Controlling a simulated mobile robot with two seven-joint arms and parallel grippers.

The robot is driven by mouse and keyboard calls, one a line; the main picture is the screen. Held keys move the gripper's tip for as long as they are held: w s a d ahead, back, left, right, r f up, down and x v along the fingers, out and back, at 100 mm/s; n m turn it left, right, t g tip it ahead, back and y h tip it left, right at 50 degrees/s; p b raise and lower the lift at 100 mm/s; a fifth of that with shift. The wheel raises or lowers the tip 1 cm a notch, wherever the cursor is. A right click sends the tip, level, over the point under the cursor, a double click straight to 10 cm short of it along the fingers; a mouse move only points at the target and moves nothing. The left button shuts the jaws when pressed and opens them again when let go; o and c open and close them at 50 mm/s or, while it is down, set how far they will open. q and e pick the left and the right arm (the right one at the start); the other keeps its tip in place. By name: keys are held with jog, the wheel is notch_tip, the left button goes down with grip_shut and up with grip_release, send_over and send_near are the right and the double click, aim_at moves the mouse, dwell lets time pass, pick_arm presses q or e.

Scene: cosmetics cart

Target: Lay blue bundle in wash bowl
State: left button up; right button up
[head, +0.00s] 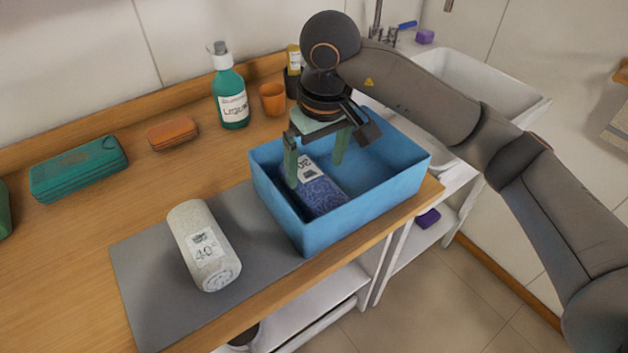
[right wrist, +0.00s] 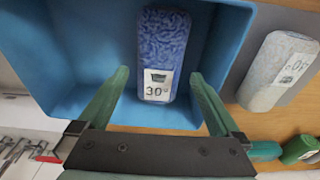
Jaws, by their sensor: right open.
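The blue bundle (head: 320,190), a rolled cloth with a white label, lies inside the blue wash bowl (head: 345,226), towards its left side. The label reads 30 in the right wrist view, where the bundle (right wrist: 164,45) rests on the floor of the bowl (right wrist: 85,40). My right gripper (head: 316,172) points down into the bowl. Its green fingers are open, and in the right wrist view the gripper (right wrist: 158,95) spans wider than the bundle, with nothing between the fingertips. My left gripper is not in view.
A white bundle labelled 40 (head: 203,245) lies on the grey mat (head: 160,300) left of the bowl. A green bottle (head: 230,90), orange cup (head: 273,99), orange soap-like block (head: 173,133) and green case (head: 78,168) stand behind. A sink (head: 470,80) is at right.

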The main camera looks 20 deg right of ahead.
aim_at(320, 185)
jog(key=shift+s+d+r, duration=0.1)
jog(key=shift+s+r, duration=0.1)
jog(key=shift+r, duration=1.15)
jog(key=shift+s+r, duration=0.15)
jog(key=shift+r, duration=1.15)
jog(key=shift+d, duration=0.1)
